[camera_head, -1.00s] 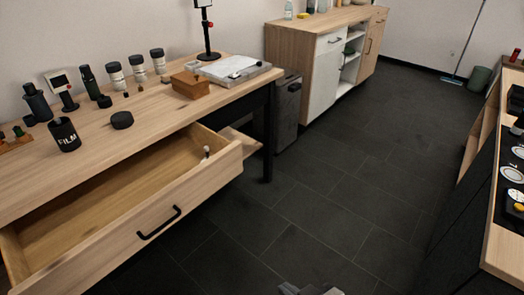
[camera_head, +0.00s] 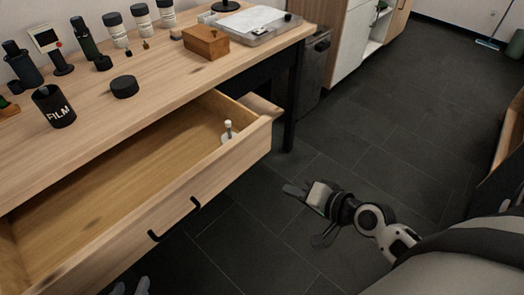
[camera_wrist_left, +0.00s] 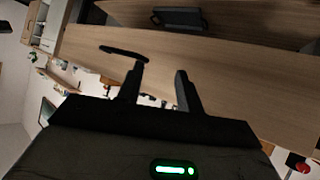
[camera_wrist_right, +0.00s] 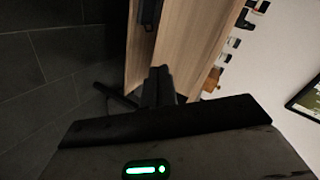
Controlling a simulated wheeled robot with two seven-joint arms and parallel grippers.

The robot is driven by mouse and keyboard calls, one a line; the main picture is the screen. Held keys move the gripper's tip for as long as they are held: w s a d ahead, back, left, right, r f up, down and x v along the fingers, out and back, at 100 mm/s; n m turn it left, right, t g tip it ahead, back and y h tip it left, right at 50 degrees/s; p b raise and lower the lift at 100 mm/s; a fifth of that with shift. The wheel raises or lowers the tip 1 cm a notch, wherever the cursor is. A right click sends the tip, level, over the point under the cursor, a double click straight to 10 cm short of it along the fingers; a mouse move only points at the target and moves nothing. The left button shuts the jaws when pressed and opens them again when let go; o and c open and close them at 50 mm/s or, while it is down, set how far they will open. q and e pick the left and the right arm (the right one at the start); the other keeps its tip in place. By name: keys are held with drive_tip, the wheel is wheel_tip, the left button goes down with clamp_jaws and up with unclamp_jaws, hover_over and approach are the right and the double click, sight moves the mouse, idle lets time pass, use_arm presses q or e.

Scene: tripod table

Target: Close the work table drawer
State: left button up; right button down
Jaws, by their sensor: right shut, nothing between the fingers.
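The work table drawer (camera_head: 150,222) is pulled well out. Its wooden front has a black bar handle (camera_head: 175,219), and a small white-topped item (camera_head: 228,132) lies inside near the right end. My left gripper (camera_head: 130,288) shows only as fingertips at the bottom edge, in front of the drawer. In the left wrist view its fingers (camera_wrist_left: 158,80) are apart and empty, facing a wooden panel with a dark handle (camera_wrist_left: 123,52). My right gripper (camera_head: 305,193) is over the floor, right of the drawer front and apart from it. In the right wrist view its fingers (camera_wrist_right: 158,85) are together.
The table top (camera_head: 160,90) carries a film canister (camera_head: 54,106), a black lid (camera_head: 124,86), a wooden box (camera_head: 206,41), several bottles and a grey tray (camera_head: 250,25). A dark bin (camera_head: 315,62) stands past the table leg. The dark floor on the right is clear.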

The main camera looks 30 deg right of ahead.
drive_tip(key=w+d+r+m+t+b, duration=0.1)
drive_tip(key=w+d+r+m+t, duration=0.15)
drive_tip(key=d+m, duration=0.25)
approach(256, 142)
drive_tip(key=shift+g, duration=0.25)
drive_tip(key=x, duration=0.5)
drive_tip(key=shift+d+p, duration=0.2)
drive_tip(key=shift+p, duration=0.15)
drive_tip(key=shift+x, duration=0.85)
drive_tip(key=shift+r, duration=0.15)
